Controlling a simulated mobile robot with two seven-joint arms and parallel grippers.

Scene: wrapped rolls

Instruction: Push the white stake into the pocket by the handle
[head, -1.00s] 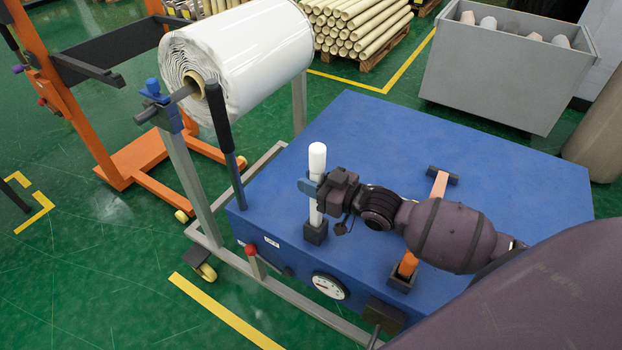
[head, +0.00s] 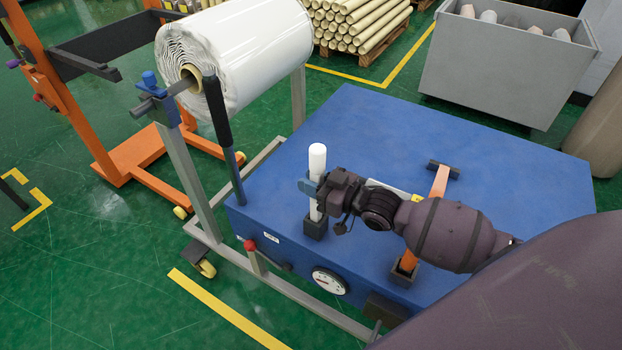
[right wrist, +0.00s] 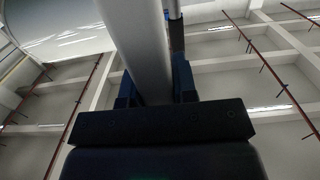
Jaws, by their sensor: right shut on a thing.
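The white stake (head: 317,160) stands upright at the left part of the blue table (head: 370,130). Its lower end meets the small dark pocket (head: 315,228); I cannot tell how deep it sits. My right gripper (head: 309,187) is shut on the stake around its middle, coming from the right. In the right wrist view the stake (right wrist: 143,40) runs up between the two blue fingers (right wrist: 155,92). An orange stake (head: 438,185) stands farther right, partly hidden by my arm. My left gripper does not show.
A black-gripped lever (head: 218,120) rises at the table's left edge, beside a big white wrapped roll (head: 240,50) on a stand. A red knob (head: 249,245) and a gauge (head: 330,281) are at the front. The table's back is clear.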

